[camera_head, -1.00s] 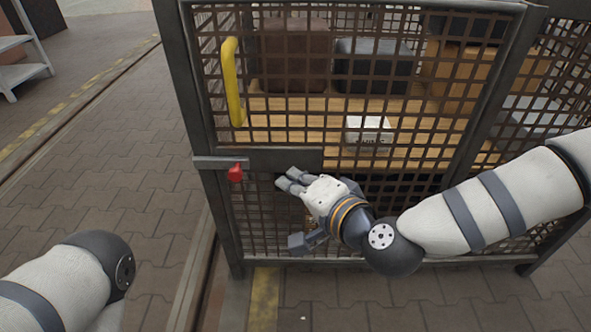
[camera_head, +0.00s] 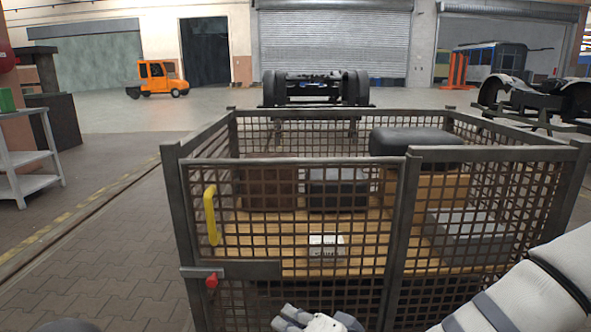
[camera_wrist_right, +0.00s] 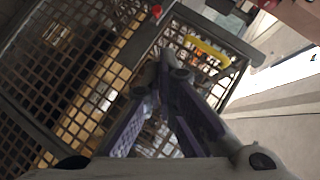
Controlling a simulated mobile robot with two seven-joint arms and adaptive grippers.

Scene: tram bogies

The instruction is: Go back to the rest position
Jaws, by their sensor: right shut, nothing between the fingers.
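My right gripper (camera_head: 312,318) shows at the bottom edge of the head view, in front of the lower mesh of a cage; most of it is cut off by the frame. In the right wrist view my right gripper (camera_wrist_right: 165,62) is shut and empty, its fingertips together in front of the cage's mesh, with nothing held. The right arm (camera_head: 530,290) comes in from the lower right. Of my left arm only a dark rounded part (camera_head: 68,325) shows at the lower left; the left gripper is out of view.
The mesh cage (camera_head: 410,210) stands close ahead, with a yellow handle (camera_head: 210,215) and red latch (camera_head: 211,280). It holds boxes and a white labelled block (camera_head: 326,247). A grey shelf (camera_head: 30,160) stands left. Paved floor (camera_head: 110,240) left of the cage is clear.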

